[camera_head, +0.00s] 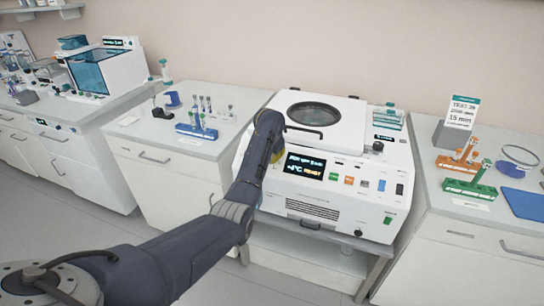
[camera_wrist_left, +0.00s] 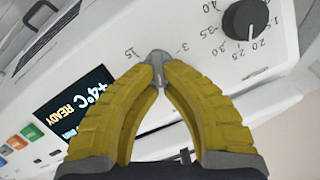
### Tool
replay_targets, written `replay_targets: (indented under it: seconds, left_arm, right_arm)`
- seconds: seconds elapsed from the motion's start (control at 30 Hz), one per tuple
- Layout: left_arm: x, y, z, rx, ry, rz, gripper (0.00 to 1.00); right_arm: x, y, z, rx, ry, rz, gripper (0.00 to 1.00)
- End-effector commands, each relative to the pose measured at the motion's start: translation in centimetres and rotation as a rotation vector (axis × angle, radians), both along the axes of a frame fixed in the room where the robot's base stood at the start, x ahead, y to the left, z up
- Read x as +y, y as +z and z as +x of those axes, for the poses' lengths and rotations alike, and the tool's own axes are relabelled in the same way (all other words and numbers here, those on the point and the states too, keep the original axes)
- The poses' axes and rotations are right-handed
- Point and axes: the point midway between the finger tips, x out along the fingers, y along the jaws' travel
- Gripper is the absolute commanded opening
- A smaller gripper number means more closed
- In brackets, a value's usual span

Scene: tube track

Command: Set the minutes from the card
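The card (camera_head: 462,113) stands upright in a grey holder on the right-hand bench and reads "15 min" under a "TEST" line. The white centrifuge (camera_head: 340,205) has a lit display (camera_head: 305,166), also in the left wrist view (camera_wrist_left: 77,105), showing "4°C" and "READY". My left gripper (camera_head: 277,150) is at the panel, left of the display. In the left wrist view its fingertips (camera_wrist_left: 158,60) meet between the printed marks "15" and "3". My right gripper is out of view.
Coloured buttons (camera_head: 349,180) line the panel right of the display. Orange (camera_head: 458,160) and green tube racks (camera_head: 469,185) stand on the right bench, a blue rack (camera_head: 196,130) on the left.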

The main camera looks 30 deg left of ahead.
Motion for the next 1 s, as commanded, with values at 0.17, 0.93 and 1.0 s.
replay_targets:
  seconds: [0.17, 0.93, 1.0]
  left_arm:
    - [-0.20, -0.31, -0.22, 0.015, -0.139, 0.098, 0.00]
    - [-0.73, -0.77, -0.88, 0.059, -0.737, 0.517, 0.00]
    - [-0.78, -0.84, -0.95, 0.062, -0.792, 0.554, 0.00]
  right_arm:
    - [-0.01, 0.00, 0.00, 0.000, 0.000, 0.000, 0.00]
    - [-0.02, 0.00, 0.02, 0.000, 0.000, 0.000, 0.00]
    - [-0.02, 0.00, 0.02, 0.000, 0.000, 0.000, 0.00]
